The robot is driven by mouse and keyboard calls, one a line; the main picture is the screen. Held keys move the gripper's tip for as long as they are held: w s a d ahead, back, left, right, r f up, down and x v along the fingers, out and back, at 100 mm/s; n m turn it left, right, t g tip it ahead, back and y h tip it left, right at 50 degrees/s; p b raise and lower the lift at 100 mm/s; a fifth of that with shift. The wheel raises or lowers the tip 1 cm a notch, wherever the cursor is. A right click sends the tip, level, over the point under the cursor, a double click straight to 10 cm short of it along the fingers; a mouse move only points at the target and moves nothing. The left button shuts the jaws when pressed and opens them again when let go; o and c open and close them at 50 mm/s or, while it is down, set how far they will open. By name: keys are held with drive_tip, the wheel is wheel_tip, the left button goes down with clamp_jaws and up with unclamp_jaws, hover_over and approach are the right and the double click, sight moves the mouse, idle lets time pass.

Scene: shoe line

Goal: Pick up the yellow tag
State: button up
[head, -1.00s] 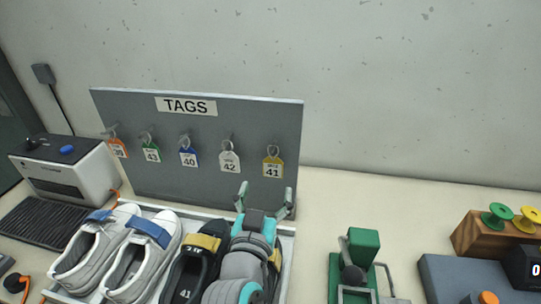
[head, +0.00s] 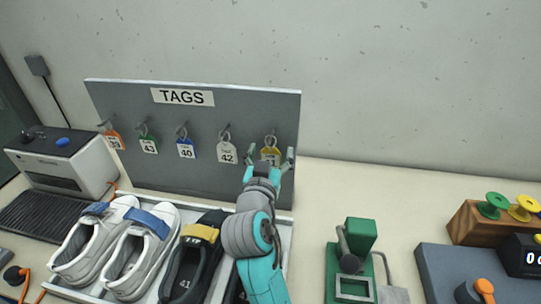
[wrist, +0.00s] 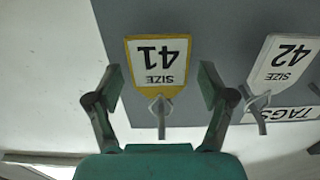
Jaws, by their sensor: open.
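The yellow tag (head: 270,154), marked 41, hangs from a hook at the right end of the grey tag board (head: 120,100). In the head view my gripper (head: 270,156) is in front of it and hides its lower part. In the wrist view the yellow tag (wrist: 158,62) appears upside down, with its ring on the hook, between and beyond the two fingers of my gripper (wrist: 160,85). The fingers are spread apart, with nothing held between them. The white tag 42 (head: 227,152) hangs just left of the yellow one.
Blue tag 40 (head: 186,149), green tag 43 (head: 149,145) and an orange tag (head: 114,140) hang further left. Shoes (head: 135,262) stand in a tray below the board. A green press (head: 360,235) stands to the right.

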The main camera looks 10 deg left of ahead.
drive_tip(key=c, duration=0.9)
drive_tip(key=shift+c, duration=0.2)
drive_tip(key=shift+r, duration=0.1)
drive_tip(key=shift+r, duration=0.55)
drive_tip(key=s, duration=1.8)
drive_tip(key=shift+a, duration=0.3)
